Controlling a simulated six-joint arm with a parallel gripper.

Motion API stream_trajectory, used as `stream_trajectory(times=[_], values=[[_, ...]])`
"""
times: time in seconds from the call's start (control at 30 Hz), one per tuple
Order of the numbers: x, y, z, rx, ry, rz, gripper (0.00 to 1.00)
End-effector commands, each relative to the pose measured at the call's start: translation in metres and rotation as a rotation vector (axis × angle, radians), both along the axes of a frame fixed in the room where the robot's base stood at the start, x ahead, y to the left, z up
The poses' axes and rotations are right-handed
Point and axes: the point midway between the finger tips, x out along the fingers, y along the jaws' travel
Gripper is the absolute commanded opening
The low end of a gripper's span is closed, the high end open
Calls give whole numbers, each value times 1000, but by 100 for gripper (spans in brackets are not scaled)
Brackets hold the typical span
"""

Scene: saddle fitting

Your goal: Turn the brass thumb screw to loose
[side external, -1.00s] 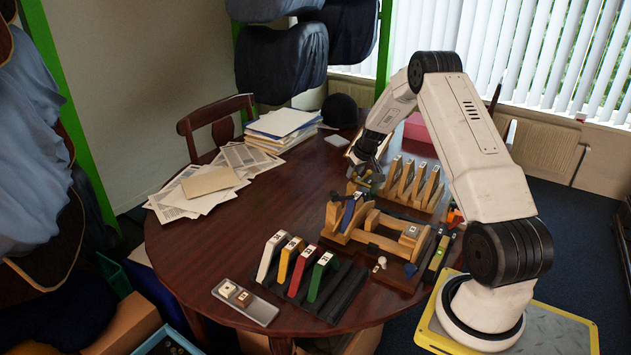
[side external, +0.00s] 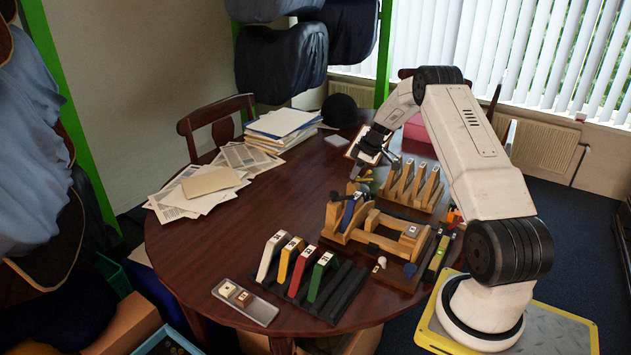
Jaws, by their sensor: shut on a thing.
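My gripper (side external: 373,157) is above the back of the table, behind the wooden fixture (side external: 383,241). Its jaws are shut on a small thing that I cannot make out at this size. A small yellowish piece (side external: 365,180) shows below the gripper, near the back left end of the fixture. I cannot tell whether it is the brass thumb screw, or whether the screw is tight or loose. The gripper is apart from this piece. A blue part (side external: 348,214) sits at the fixture's left end, and a grey block with a light label (side external: 411,231) at its right.
A wooden rack with upright slats (side external: 412,187) stands close right of the gripper. A black rack (side external: 335,300) with white, yellow, red and green labelled pieces is at the front, beside a grey tray (side external: 262,314). Papers (side external: 205,188) lie at the left. The table's left middle is clear.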

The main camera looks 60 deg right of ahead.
Motion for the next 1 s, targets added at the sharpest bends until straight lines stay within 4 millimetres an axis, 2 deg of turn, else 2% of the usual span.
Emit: stream_trajectory(times=[0.6,1.0], values=[[2,-4,0,-2,1,573,0],[2,-5,0,-3,2,774,0]])
